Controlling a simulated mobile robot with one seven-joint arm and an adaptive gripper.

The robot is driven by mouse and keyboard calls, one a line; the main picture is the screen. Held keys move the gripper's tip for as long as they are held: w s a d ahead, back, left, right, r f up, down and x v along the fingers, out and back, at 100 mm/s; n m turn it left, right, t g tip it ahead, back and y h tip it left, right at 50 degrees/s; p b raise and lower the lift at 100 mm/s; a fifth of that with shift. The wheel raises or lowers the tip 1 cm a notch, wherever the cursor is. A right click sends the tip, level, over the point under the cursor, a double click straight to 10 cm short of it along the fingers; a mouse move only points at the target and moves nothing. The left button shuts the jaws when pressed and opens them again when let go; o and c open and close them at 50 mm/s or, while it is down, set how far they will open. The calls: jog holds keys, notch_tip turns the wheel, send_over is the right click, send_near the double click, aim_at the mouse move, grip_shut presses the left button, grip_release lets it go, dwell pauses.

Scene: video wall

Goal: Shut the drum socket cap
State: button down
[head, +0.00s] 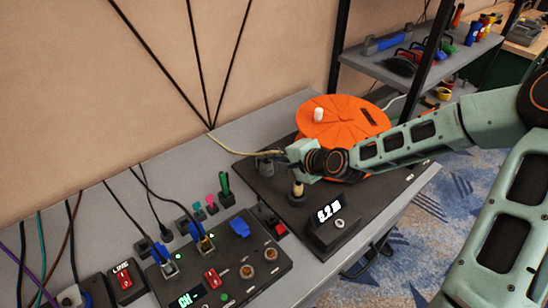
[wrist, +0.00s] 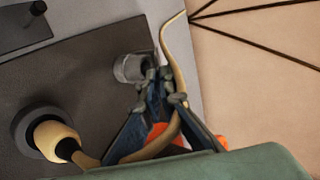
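The orange drum (head: 345,112) lies on the dark board, partly behind my forearm. In the wrist view a short grey cylindrical fitting (wrist: 130,68) stands on the board; it looks like the drum socket, but its cap cannot be made out clearly. My gripper (wrist: 163,85) has its fingertips together just beside the fitting, with nothing clearly held between them. Contact cannot be told. A tan plug (head: 298,190) sits upright in a dark round base, in front of my gripper.
A tan cable (head: 232,149) runs from the wall side and passes close by my fingers. A display box (head: 334,228) stands at the board's front. A panel with switches and plugs (head: 220,262) lies at left. Shelves (head: 405,65) stand behind right.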

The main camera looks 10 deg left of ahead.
jog(key=shift+s+d+f+t+y+b, duration=0.1)
jog(key=shift+s+f+t+y+b, duration=0.05)
jog(key=shift+f+t+y+b, duration=0.2)
dwell(0.4)
jog(key=c, duration=2.2)
grip_release()
jog(key=shift+d+r, duration=0.1)
jog(key=shift+v, duration=5.9)
jog(key=shift+r, duration=0.1)
